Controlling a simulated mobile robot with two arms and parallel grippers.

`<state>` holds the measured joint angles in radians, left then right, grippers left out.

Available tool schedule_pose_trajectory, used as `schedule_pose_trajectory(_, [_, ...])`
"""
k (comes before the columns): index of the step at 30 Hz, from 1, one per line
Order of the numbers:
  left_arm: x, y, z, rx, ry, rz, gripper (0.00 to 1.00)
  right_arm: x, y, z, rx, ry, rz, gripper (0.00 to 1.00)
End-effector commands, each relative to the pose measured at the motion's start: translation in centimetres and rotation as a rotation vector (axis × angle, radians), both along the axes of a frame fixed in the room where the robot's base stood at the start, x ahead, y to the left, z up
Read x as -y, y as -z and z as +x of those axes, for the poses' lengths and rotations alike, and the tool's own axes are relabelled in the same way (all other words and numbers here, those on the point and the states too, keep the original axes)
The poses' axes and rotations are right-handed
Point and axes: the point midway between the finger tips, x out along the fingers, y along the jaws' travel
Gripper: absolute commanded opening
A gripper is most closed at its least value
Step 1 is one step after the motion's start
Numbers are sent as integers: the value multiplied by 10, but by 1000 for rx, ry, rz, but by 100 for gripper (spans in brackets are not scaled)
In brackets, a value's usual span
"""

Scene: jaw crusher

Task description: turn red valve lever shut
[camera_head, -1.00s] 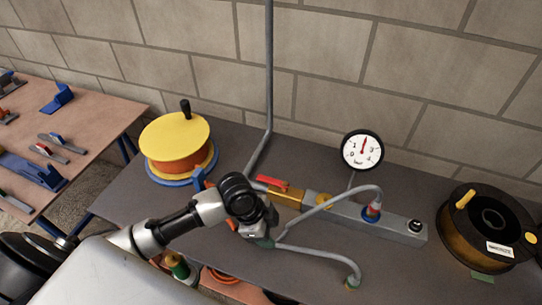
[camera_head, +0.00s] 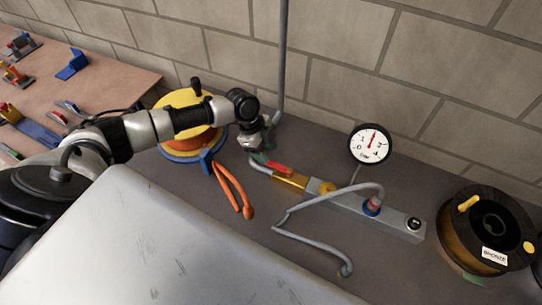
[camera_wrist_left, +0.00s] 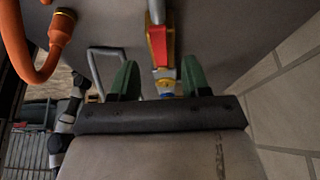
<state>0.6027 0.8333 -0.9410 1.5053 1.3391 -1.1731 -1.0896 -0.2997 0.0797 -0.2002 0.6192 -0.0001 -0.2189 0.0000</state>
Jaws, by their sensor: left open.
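The red valve lever (camera_head: 278,169) lies along the brass valve block (camera_head: 290,182) at the left end of a grey manifold (camera_head: 345,207). My left gripper (camera_head: 262,158) hangs over the bench just left of the lever. In the left wrist view the red lever (camera_wrist_left: 158,45) shows beyond and between the green fingers of the open left gripper (camera_wrist_left: 160,75). The fingers stand apart and hold nothing. In the head view the lever's left end is close to the fingers, and I cannot tell whether they touch. My right gripper is not in view.
A pressure gauge (camera_head: 371,144) stands behind the manifold, and a grey hose (camera_head: 318,243) loops in front. An orange hose (camera_head: 232,186) lies front left. The yellow-topped reel (camera_head: 172,102) is partly behind my arm. A bronze spool (camera_head: 456,232) stands at right.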

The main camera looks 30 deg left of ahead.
Motion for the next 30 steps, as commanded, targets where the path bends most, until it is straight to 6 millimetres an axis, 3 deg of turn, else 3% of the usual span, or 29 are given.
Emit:
schedule_pose_trajectory(9, [15, 35, 0, -2, 1, 1, 47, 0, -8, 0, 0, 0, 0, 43])
schedule_pose_trajectory(19, [16, 38, 0, 0, 1, 1, 45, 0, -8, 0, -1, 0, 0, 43])
schedule_pose_trajectory(27, [16, 38, 0, 0, 0, 1, 4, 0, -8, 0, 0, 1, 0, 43])
schedule_pose_trajectory(30, [16, 38, 0, 0, 0, 1, 0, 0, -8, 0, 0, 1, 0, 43])
